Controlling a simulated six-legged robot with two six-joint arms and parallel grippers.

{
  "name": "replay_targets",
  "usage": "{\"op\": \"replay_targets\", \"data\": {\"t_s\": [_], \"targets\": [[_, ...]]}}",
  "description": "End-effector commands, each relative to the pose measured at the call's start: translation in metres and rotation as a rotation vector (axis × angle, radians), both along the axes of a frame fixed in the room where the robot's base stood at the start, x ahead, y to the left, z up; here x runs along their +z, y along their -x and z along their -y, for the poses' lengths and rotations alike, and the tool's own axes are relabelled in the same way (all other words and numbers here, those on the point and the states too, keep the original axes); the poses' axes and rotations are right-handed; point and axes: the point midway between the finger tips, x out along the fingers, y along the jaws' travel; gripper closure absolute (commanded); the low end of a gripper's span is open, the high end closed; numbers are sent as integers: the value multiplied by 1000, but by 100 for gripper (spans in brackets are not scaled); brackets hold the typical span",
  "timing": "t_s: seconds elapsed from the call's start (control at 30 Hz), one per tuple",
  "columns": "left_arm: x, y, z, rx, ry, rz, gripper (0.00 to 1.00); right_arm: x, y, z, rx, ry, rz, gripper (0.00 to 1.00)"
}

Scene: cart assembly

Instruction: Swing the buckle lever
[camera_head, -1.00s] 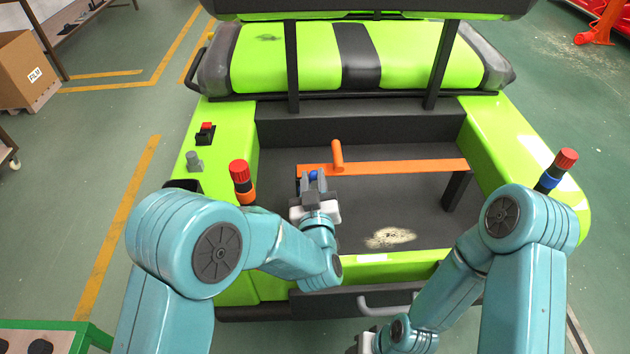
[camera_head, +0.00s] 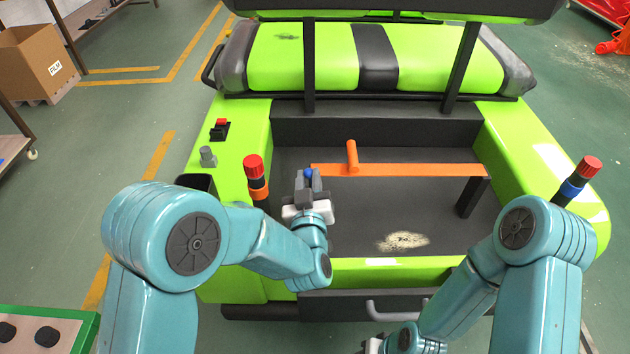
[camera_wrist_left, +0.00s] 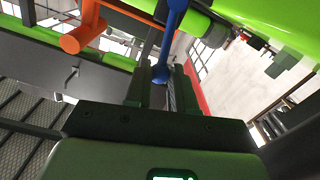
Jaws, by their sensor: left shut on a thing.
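The buckle lever shows as a thin blue rod with a ball at its end (camera_wrist_left: 160,72) in the left wrist view. Its blue tip (camera_head: 309,173) shows between my left fingertips in the head view. My left gripper (camera_head: 308,182) is shut on this lever, at the left end of the orange bar (camera_head: 425,170). The orange bar crosses the dark cargo bed, with an orange peg (camera_head: 352,157) standing up from it. The lever's lower part is hidden by the gripper. My right gripper (camera_head: 371,345) is low at the bottom edge, mostly hidden by its arm.
A red-topped post with an orange band (camera_head: 255,176) stands left of my left gripper. Another with a blue band (camera_head: 577,180) stands at the right. The green and black seat (camera_head: 320,60) is behind the bed.

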Motion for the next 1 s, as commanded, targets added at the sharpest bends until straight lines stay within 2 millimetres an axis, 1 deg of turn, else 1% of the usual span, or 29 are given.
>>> {"op": "replay_targets", "data": {"t_s": [0.33,0.63,1.0], "targets": [[1,-1,-3,2,2,6,93,-2,0,0,0,0,0,57],[-5,-1,-20,4,2,7,93,-15,0,0,0,0,0,57],[-6,-1,-21,2,1,5,93,-16,0,0,0,0,0,57]]}}
